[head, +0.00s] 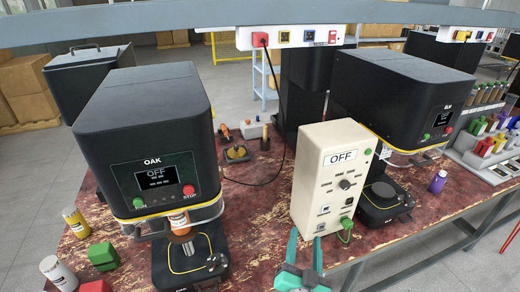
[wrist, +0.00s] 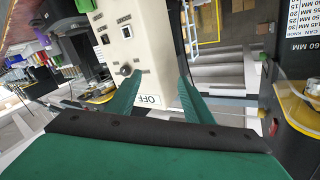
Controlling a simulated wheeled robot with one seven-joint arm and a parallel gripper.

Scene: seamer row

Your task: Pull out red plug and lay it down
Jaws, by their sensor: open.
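The red plug (head: 260,39) sits in the left end of a white socket strip (head: 300,37) under the overhead rail. A black cable hangs from it down to the table. My gripper (head: 305,240) has teal fingers, open and empty, low at the front of the head view, well apart from the plug. In the wrist view my open gripper (wrist: 157,88) has its fingers in front of the cream control box. A small red thing (wrist: 273,128) shows at the right of the wrist view; I cannot tell whether it is the plug.
The cream box (head: 325,180), reading OFF, stands between my gripper and the strip. The black OAK machine (head: 148,125) and ELM machine (head: 400,95) flank it. Several cans and blocks, including a green block (head: 103,255), lie at the left edge. Some bare red tabletop (head: 265,190) shows between the machines.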

